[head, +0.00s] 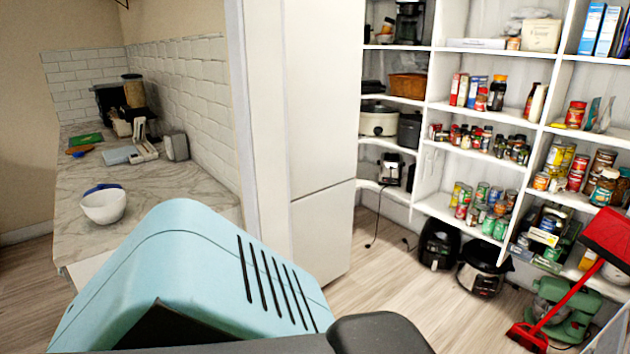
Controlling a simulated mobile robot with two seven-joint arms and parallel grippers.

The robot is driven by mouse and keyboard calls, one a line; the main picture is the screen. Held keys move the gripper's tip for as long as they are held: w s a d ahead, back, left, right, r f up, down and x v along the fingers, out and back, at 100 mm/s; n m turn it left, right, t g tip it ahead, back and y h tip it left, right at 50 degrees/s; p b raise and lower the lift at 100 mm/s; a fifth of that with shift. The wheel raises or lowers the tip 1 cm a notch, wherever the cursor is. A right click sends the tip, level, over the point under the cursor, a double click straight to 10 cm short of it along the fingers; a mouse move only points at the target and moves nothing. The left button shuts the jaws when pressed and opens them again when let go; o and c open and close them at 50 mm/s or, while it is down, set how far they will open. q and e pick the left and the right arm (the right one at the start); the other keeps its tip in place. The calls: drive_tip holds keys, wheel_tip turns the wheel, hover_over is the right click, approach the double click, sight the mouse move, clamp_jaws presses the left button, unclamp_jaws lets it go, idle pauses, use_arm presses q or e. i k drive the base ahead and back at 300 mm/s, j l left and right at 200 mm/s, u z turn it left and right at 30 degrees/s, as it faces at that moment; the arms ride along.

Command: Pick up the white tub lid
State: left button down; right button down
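I cannot make out a white tub lid with certainty. A pale tub or canister with dark lettering (541,35) stands on the upper shelf at the right. A flat white item (476,43) lies to its left on the same shelf, too small to identify. Neither of my grippers shows in the head view, so what they hold cannot be seen.
A light-blue casing with dark slots (195,270) fills the near foreground and hides floor. A counter (185,190) with a white bowl (103,206) is at left, a white fridge (318,120) in the middle. A red broom (570,300) leans before the loaded shelves. Floor before the fridge is clear.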

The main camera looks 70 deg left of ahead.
sight(101, 186)
drive_tip(key=u, duration=3.6)
